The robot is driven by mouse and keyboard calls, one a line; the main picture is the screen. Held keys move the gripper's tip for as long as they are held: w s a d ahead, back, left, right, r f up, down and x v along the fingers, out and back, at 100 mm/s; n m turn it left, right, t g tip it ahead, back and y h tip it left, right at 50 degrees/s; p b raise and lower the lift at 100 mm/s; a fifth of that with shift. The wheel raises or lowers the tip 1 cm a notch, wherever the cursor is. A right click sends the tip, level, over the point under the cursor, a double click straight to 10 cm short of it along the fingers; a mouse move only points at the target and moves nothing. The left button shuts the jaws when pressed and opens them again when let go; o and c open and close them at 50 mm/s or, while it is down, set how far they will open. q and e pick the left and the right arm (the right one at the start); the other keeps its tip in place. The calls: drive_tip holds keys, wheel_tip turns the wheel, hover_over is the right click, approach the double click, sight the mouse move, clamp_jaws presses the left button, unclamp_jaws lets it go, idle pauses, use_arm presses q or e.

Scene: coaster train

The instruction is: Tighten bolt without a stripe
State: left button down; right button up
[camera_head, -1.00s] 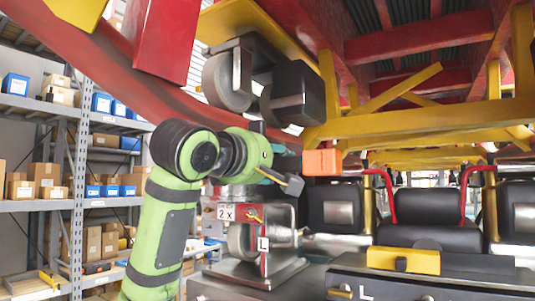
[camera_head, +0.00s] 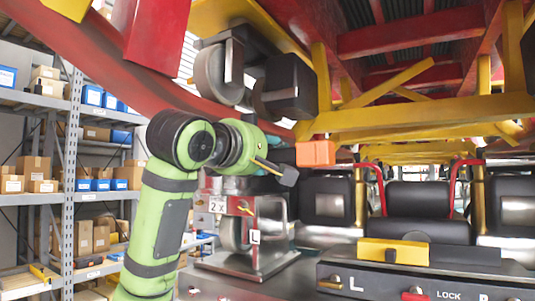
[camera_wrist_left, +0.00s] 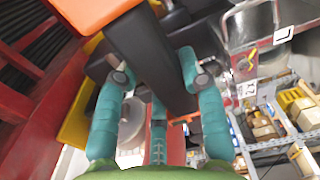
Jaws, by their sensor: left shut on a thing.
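My left gripper (camera_head: 272,155), at the end of the green arm, is mostly hidden by its own wrist in the head view. In the left wrist view its teal fingers (camera_wrist_left: 160,65) are on both sides of a dark tool handle (camera_wrist_left: 148,52) and shut on it. The tool's orange end (camera_wrist_left: 88,12) sticks out; it also shows in the head view (camera_head: 316,153), held in the air. Below is a metal wheel block labelled 2X and L (camera_head: 268,248), with a small yellow and red mark (camera_head: 245,209). I cannot tell which bolts carry a stripe. My right gripper is out of view.
The red and yellow coaster underside (camera_head: 420,118) with a wheel (camera_head: 216,78) hangs close above the tool. Shelves with cartons (camera_head: 70,150) stand at the left.

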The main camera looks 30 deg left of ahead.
use_arm(q)
drive_tip(key=shift+w+r, duration=0.15)
drive_tip(key=shift+r, duration=0.1)
drive_tip(key=shift+w, duration=0.5)
drive_tip(key=shift+d, duration=0.1)
drive_tip(key=shift+w, duration=0.75)
idle(2.1)
drive_tip(key=shift+d, duration=0.1)
idle(1.2)
